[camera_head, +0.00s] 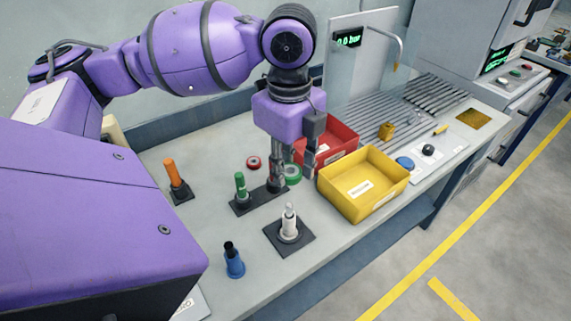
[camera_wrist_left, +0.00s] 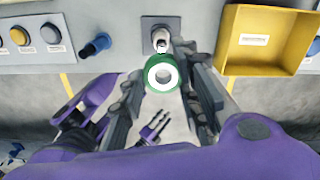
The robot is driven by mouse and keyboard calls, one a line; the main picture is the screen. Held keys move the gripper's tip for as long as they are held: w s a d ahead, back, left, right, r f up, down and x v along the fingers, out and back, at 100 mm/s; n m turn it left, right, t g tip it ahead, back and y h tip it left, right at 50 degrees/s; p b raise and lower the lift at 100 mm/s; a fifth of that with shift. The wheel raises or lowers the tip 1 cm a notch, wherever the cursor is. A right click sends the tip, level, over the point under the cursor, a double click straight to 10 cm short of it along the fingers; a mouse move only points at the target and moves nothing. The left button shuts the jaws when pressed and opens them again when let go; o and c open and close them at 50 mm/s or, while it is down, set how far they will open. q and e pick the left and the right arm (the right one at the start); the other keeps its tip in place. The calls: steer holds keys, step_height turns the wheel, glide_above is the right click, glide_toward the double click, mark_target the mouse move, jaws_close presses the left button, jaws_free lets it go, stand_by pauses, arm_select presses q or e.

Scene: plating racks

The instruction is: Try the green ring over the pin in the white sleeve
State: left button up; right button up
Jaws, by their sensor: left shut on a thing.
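The green ring (camera_head: 292,174) is held in my left gripper (camera_head: 290,170), which points down above the bench. In the left wrist view the green ring (camera_wrist_left: 162,73) sits between the fingertips, its hole facing the camera. The white sleeve with its pin (camera_head: 289,224) stands upright on a black square base, in front of the ring and apart from it. In the left wrist view the white sleeve (camera_wrist_left: 161,42) shows just beyond the ring's far edge. Grey prongs low in the left wrist view may be my right gripper (camera_wrist_left: 155,127); its state is unclear.
A green pin (camera_head: 240,187) stands left of the gripper, with a red ring (camera_head: 253,162) behind. An orange pin (camera_head: 173,177) and a blue one (camera_head: 233,262) stand farther out. A yellow bin (camera_head: 345,203) is close right; a red bin (camera_head: 340,133) is behind it.

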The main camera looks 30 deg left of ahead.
arm_select(q)
glide_above(288, 205)
step_height(288, 205, down, 5)
steer(key=shift+s+r, duration=0.1)
steer(key=shift+f, duration=1.8)
steer(key=shift+f, duration=0.15)
arm_select(e)
steer(key=shift+s+a+f, duration=0.1)
steer(key=shift+s+f, duration=0.05)
steer(key=shift+f, duration=0.1)
arm_select(q)
steer(key=shift+f, duration=0.65)
arm_select(e)
steer(key=shift+r, duration=0.15)
